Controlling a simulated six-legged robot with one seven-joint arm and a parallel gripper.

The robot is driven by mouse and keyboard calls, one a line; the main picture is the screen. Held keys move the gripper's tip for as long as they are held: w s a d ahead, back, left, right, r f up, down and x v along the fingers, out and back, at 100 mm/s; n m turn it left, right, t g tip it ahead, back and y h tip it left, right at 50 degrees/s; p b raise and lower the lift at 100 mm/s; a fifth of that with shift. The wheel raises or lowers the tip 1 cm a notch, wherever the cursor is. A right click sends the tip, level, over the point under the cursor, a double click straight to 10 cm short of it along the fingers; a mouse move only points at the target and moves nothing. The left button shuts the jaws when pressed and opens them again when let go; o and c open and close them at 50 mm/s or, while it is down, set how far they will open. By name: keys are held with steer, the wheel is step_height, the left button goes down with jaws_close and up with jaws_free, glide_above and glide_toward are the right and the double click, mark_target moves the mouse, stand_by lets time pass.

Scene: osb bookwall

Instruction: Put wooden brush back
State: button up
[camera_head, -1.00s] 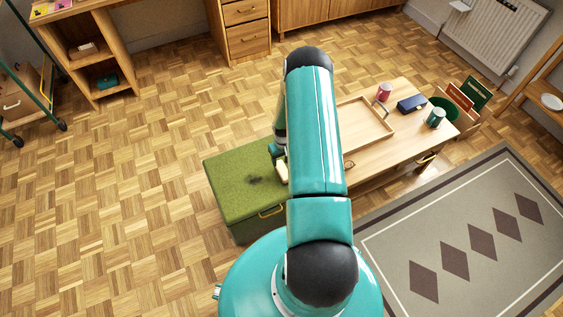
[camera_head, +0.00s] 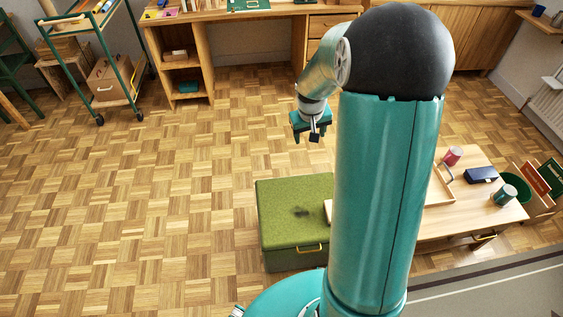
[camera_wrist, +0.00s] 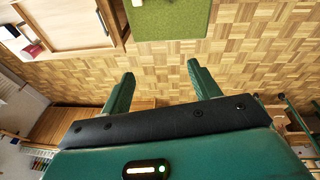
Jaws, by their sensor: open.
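My gripper (camera_head: 311,132) is raised over the open parquet, behind the green storage box (camera_head: 285,190). In the wrist view its two fingers (camera_wrist: 160,75) are apart, with nothing between them. A small pale object (camera_head: 328,211) shows at the right part of the box top, partly covered by my arm. It may be the wooden brush, but I cannot tell for sure. A pale bit (camera_wrist: 137,3) also shows at the top edge of the wrist view, on the box. A dark smudge (camera_head: 302,212) marks the green lid.
The low wooden table (camera_head: 475,215) stands right of the box, with a wooden tray (camera_head: 442,197), a red mug (camera_head: 453,155), a dark blue case (camera_head: 481,175) and a teal can (camera_head: 503,195). A desk (camera_head: 210,40) and a green trolley (camera_head: 98,60) stand behind. Floor at left is clear.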

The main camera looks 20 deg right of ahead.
steer(key=s+a+r+t, duration=0.1)
steer(key=s+a+r, duration=0.3)
steer(key=a+r, duration=0.45)
steer(key=s+a+r+n+t, duration=0.1)
steer(key=s+a+r, duration=0.4)
steer(key=s, duration=0.4)
steer(key=s+a+r+t+y, duration=0.1)
steer(key=s+a+r, duration=0.4)
steer(key=s, duration=0.4)
steer(key=shift+a+r+n+t+y, duration=0.3)
steer(key=shift+r+n, duration=0.1)
steer(key=shift+r, duration=0.4)
steer(key=c, duration=0.6)
steer(key=shift+o, duration=0.2)
steer(key=shift+d, duration=0.1)
steer(key=shift+d, duration=0.1)
